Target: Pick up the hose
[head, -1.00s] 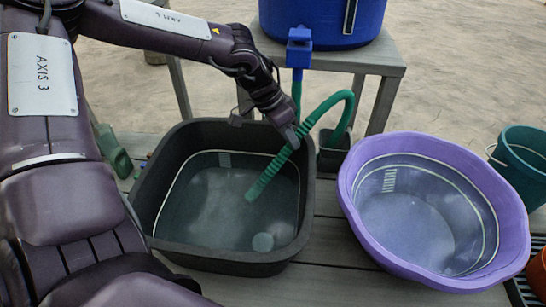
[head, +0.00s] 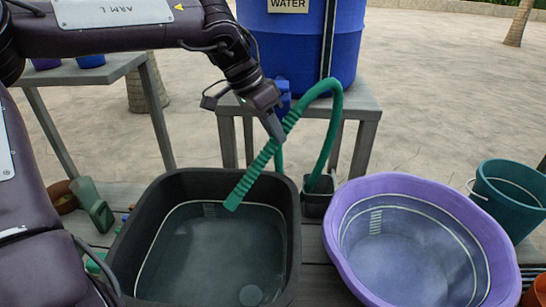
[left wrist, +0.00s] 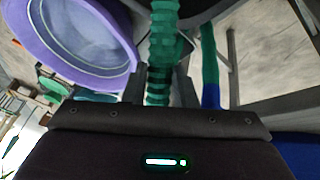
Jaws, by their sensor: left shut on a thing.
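The green ribbed hose (head: 263,160) arches over from a small dark pot (head: 318,196), and its free end hangs above the black tub's (head: 175,189) back right part. My left gripper (head: 277,130) is shut on the hose a little above its free end. In the left wrist view the hose (left wrist: 162,40) runs between the fingers of my left gripper (left wrist: 170,85). The part of the hose in the jaws is partly hidden. My right gripper is not in view.
A purple basin (head: 342,235) stands right of the black tub. A blue water barrel (head: 290,50) stands on a grey stand (head: 362,105) behind. A teal bucket (head: 508,190) is at the right. Green bottles (head: 98,212) stand left of the tub.

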